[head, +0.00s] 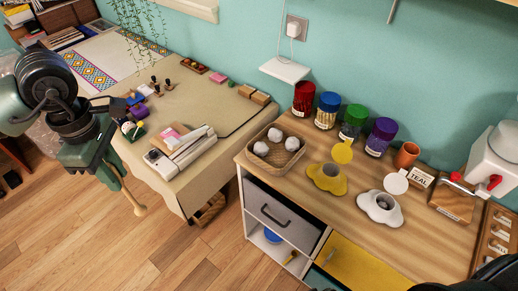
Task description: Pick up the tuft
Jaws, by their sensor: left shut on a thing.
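Three white fluffy tufts lie in a woven basket (277,168) on the wooden counter: a back tuft (275,134), a left tuft (261,149) and a right tuft (292,143). My left gripper (115,178) is at the left, well apart from the basket, in front of the beige table. It is shut on a slender tan tool (132,203), which hangs tilted down to the right with a rounded end. The gripper partly hides the tool's upper part. My right gripper is not in view.
Right of the basket stand a yellow flower-shaped dish (326,179), a white one (379,209) and several coloured-lid jars (326,111). The beige table (215,91) holds stamps and a pale device (180,153). Floor (150,250) is open between arm and counter.

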